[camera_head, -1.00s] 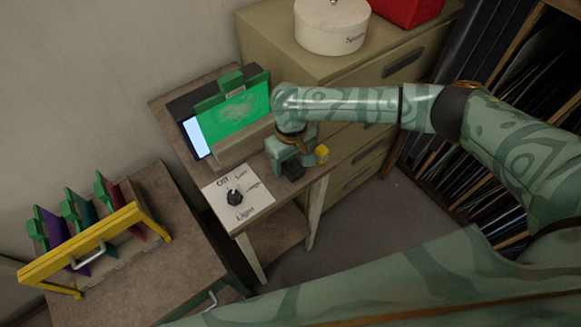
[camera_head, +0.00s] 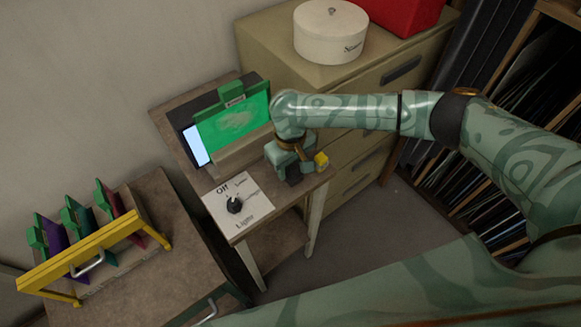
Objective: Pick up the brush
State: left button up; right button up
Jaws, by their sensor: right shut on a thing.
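My right gripper (camera_head: 290,170) is low over the right part of the small wooden table, beside the light panel. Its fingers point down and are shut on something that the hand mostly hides. A small yellow piece (camera_head: 321,160) shows just right of the fingers; I cannot tell whether it is part of the brush or a separate thing. No whole brush can be made out. My left gripper is not in view.
A green glass pane (camera_head: 235,120) leans on a stand at the table's back. A light panel with a dark knob (camera_head: 234,205) lies in front. A yellow rack (camera_head: 85,250) with several panes stands left. Drawers (camera_head: 400,70) stand behind, with a round white box (camera_head: 330,35) on top.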

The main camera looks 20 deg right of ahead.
jog(key=s+a+r+p, duration=0.2)
jog(key=s+r+p, duration=0.1)
jog(key=s+r, duration=0.2)
jog(key=s+a+r+p, duration=0.3)
jog(key=s+r, duration=0.3)
jog(key=s, duration=0.2)
jog(key=shift+a+p, duration=0.25)
jog(key=shift+p, duration=0.2)
jog(key=shift+o, duration=0.5)
jog(key=shift+r, duration=0.1)
